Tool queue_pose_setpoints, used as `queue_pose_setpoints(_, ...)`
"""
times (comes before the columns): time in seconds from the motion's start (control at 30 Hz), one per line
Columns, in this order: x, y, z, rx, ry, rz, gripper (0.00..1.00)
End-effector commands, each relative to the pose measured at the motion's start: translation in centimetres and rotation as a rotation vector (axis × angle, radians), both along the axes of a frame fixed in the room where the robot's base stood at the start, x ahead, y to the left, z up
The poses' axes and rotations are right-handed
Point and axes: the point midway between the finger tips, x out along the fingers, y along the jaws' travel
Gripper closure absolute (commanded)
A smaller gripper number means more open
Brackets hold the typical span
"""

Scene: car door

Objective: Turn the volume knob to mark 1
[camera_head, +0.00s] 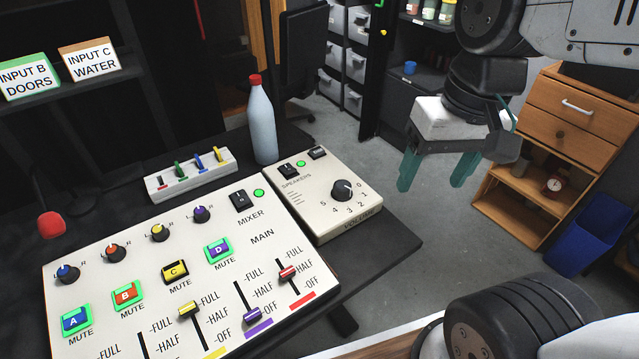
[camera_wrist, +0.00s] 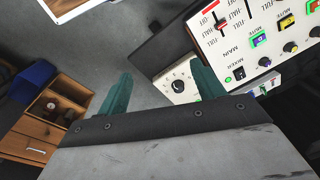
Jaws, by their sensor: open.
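The black volume knob (camera_head: 342,190) sits on the cream speakers panel (camera_head: 312,215), inside a ring of marks from 0 to 5. A pale pointer on the knob seems to face the 0 side at the right, but it is small. Mark 1 is just below mark 0 on the right. My gripper (camera_head: 432,182) is open and empty, with teal fingers hanging down to the right of the knob and apart from it. In the wrist view, the knob (camera_wrist: 178,86) lies beyond my gripper (camera_wrist: 161,72), close to the right finger.
The large mixer panel (camera_head: 220,262) with sliders and mute buttons adjoins on the left. A bottle with a red cap (camera_head: 261,125) stands behind the speakers panel. A switch strip (camera_head: 190,175) lies beside it. Open floor shows under my gripper, with a wooden cabinet (camera_head: 570,125) at right.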

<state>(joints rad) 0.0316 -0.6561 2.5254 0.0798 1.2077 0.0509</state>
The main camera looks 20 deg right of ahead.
Motion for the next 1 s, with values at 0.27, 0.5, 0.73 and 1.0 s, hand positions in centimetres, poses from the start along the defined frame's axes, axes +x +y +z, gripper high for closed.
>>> queue_pose_setpoints(0.27,8.6,1.6,-3.2,0.255,0.187,-0.383,0.33)
queue_pose_setpoints(0.5,16.7,1.1,-8.6,0.454,0.357,-0.779,0.33)
queue_pose_setpoints(0.73,23.2,-1.1,-15.9,0.602,0.517,-1.173,0.33)
queue_pose_setpoints(1.0,26.6,-3.2,-21.8,0.682,0.622,-1.449,0.33)
